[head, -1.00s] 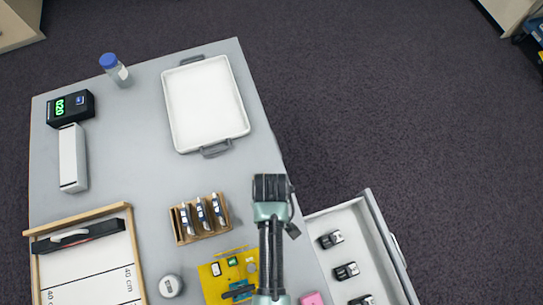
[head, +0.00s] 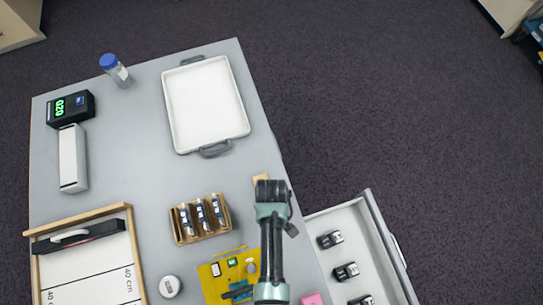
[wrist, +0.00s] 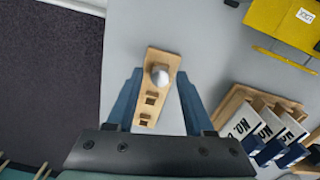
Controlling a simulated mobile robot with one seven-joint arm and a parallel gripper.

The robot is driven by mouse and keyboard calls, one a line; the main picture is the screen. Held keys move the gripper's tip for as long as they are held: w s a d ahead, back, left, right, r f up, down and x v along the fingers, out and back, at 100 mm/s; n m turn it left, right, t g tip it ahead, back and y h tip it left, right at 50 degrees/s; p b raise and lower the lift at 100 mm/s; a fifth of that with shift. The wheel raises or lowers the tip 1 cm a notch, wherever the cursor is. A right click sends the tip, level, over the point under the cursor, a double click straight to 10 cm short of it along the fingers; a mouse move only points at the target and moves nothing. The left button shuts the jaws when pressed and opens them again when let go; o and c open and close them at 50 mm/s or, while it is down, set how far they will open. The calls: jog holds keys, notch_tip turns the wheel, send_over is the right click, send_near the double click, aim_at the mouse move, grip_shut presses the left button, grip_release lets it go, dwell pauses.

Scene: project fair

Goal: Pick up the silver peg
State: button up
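The silver peg (wrist: 160,77) shows end-on as a pale rounded top, standing in a wooden block (wrist: 154,59) with two empty square holes. My gripper (wrist: 159,74) is open in the wrist view, with one blue finger on each side of the peg and block. The fingers look apart from the peg; their height relative to it is unclear. In the head view, my arm's end (head: 272,190) covers the peg and most of the block, and a corner of the block (head: 261,181) peeks out behind it. The fingers are hidden there.
A wooden box of labelled items (head: 179,238) stands close left of the block. A yellow board (head: 212,284) lies nearer. An open drawer (head: 320,220) holding several dark items is at right. A white tray (head: 206,104) sits farther back, with bare table between.

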grip_shut()
jog(key=shift+r, duration=0.1)
